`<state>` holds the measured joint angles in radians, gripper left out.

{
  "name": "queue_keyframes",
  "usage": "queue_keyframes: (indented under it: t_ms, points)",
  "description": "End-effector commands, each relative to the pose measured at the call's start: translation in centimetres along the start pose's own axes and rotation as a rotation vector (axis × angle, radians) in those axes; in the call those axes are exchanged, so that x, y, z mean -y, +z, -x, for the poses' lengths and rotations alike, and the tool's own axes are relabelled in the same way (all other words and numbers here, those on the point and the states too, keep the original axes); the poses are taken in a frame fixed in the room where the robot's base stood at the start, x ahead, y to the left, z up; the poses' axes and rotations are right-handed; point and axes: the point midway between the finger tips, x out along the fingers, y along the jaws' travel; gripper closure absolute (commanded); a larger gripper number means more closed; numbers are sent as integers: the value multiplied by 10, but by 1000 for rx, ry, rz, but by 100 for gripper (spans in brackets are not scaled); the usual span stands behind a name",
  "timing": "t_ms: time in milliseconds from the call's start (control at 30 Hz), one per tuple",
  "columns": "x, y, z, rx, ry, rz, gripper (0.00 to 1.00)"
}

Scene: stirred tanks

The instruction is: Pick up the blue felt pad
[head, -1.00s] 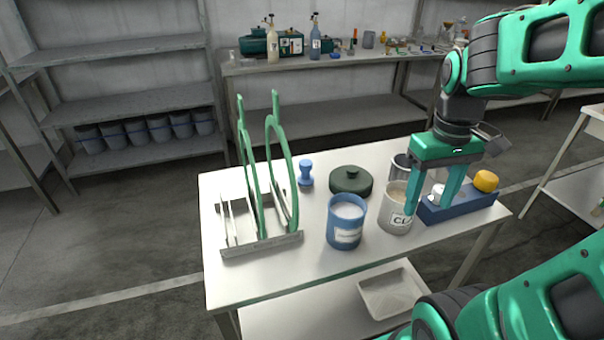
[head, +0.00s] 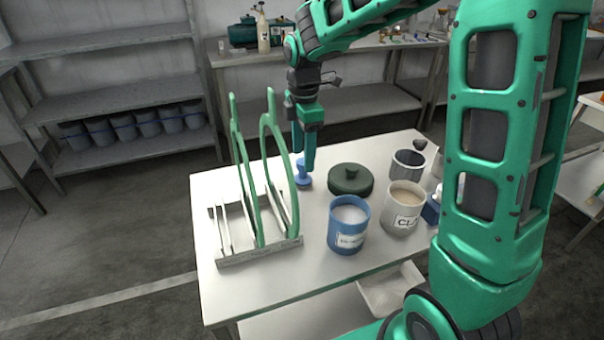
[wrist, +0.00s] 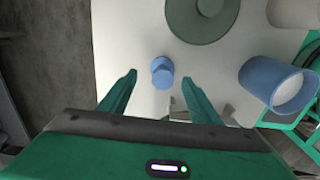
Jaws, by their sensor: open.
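The blue felt pad is most likely the small blue knobbed piece (head: 303,176) standing upright on the white table, between the green-hooped rack and the dark green lid. It shows in the wrist view (wrist: 162,74) between my two fingers, with a gap on each side. My gripper (head: 307,166) is open and empty, pointing down at the pad. In the head view a finger partly hides the pad. I cannot tell exactly how far the fingertips are above the tabletop.
The rack (head: 260,247) with green hoops stands close left of my gripper. The dark green lid (head: 351,181) lies just right of the pad. A blue tub (head: 347,225), a white labelled tub (head: 402,209) and a grey cup (head: 407,164) stand farther right.

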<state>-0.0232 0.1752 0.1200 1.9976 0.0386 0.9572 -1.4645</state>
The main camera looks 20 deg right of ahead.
Motion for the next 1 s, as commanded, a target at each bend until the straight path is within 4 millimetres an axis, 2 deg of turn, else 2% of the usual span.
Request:
queue_keyframes:
  t_ms: [100,267,600,900,933,1000]
  points:
    - [0,-1,-12,0,-2,0,43]
    - [1,-1,-21,1,-1,-1,43]
    - [4,-2,-63,0,-2,-1,43]
    - [4,-2,-68,0,0,-1,43]
    - [4,-2,-68,0,0,-1,45]
    - [4,-2,-68,0,0,-1,62]
